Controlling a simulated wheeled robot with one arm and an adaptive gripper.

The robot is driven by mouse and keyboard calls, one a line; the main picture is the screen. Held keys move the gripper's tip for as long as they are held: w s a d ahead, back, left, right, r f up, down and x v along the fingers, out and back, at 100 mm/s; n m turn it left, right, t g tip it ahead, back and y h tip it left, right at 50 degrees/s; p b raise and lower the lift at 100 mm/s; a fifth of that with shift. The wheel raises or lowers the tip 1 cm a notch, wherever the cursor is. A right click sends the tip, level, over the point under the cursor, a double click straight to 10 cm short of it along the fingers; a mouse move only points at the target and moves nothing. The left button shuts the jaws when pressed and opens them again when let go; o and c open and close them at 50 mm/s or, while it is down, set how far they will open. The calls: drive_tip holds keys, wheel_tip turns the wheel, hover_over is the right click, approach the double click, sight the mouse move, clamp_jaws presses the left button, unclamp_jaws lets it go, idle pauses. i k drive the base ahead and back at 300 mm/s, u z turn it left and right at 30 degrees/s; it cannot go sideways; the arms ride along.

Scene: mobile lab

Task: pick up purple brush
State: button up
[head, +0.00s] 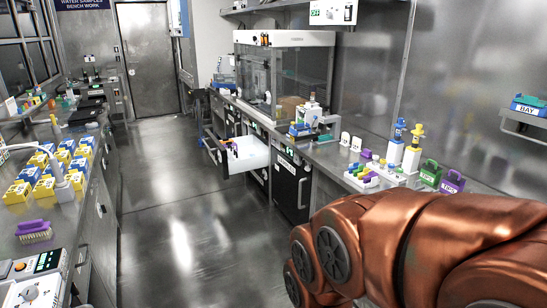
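The purple brush (34,231) lies on the left bench near its front edge. It has a purple handle on top and pale bristles facing down. It sits between the blue and yellow boxes and a device with a green display. My copper-coloured arm fills the lower right of the head view, well to the right of the brush and across the aisle from it. My gripper is not in the view.
The left bench (88,190) holds several blue and yellow boxes (42,187) and a white post (62,180). A drawer (240,155) stands open from the right bench into the aisle. The grey floor (180,235) between the benches is clear.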

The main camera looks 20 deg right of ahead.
sight(31, 228)
drive_tip(key=z, duration=0.55)
drive_tip(key=k, duration=1.3)
drive_tip(key=z, duration=0.2)
drive_tip(key=i, duration=1.45)
drive_tip(key=u, duration=0.65)
drive_tip(key=i, duration=1.7)
drive_tip(key=u, duration=1.45)
drive_tip(key=i, duration=0.9)
drive_tip(key=u, duration=1.45)
drive_tip(key=i, duration=0.4)
drive_tip(key=u, duration=0.35)
